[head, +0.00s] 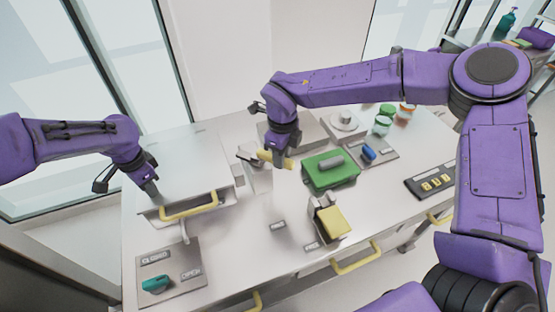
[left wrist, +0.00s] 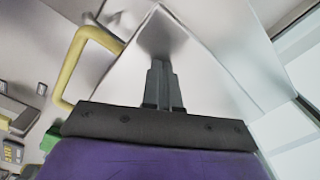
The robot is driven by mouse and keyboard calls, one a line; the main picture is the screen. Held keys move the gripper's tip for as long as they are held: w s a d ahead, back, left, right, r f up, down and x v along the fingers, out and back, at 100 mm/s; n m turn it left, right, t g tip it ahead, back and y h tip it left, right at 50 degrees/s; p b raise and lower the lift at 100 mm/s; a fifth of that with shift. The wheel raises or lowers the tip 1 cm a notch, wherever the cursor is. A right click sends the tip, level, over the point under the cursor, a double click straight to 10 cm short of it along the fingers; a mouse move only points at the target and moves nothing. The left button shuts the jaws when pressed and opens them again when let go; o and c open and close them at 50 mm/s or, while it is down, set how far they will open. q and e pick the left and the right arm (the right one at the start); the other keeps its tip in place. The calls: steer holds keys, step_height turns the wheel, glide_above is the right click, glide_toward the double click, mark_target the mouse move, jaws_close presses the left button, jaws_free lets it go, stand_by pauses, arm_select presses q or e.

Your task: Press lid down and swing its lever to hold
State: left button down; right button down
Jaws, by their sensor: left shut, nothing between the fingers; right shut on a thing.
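The grey lid (head: 185,180) is a flat metal plate at the left of the bench, with a yellow handle (head: 190,206) on its front edge. My left gripper (head: 151,188) is shut and empty, pointing down at the lid's left part. In the left wrist view its fingers (left wrist: 162,85) meet the lid (left wrist: 205,60) or hover just over it; I cannot tell which. The yellow handle (left wrist: 80,65) shows beside them. My right gripper (head: 284,152) is shut on the yellow lever (head: 268,158), right of the lid. The fingers hide part of the lever.
A green box (head: 330,174), a blue knob (head: 369,152) and a yellow-topped block (head: 334,221) stand right of the lever. A teal knob (head: 155,284) sits on a labelled plate at front left. Jars (head: 384,122) stand at the back. The bench front centre is mostly clear.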

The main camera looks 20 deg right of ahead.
arm_select(q)
steer(key=shift+f, duration=0.15)
steer(key=shift+d, duration=0.1)
arm_select(e)
steer(key=w+d+n, duration=0.2)
steer(key=w+n, duration=0.3)
steer(key=n, duration=0.5)
steer(key=shift+w+d, duration=0.2)
steer(key=shift+w, duration=0.1)
steer(key=shift+f, duration=0.1)
steer(key=c, duration=1.1)
jaws_free()
arm_select(q)
steer(key=shift+s, duration=0.1)
arm_select(e)
steer(key=shift+o, duration=1.1)
steer(key=shift+a, duration=0.1)
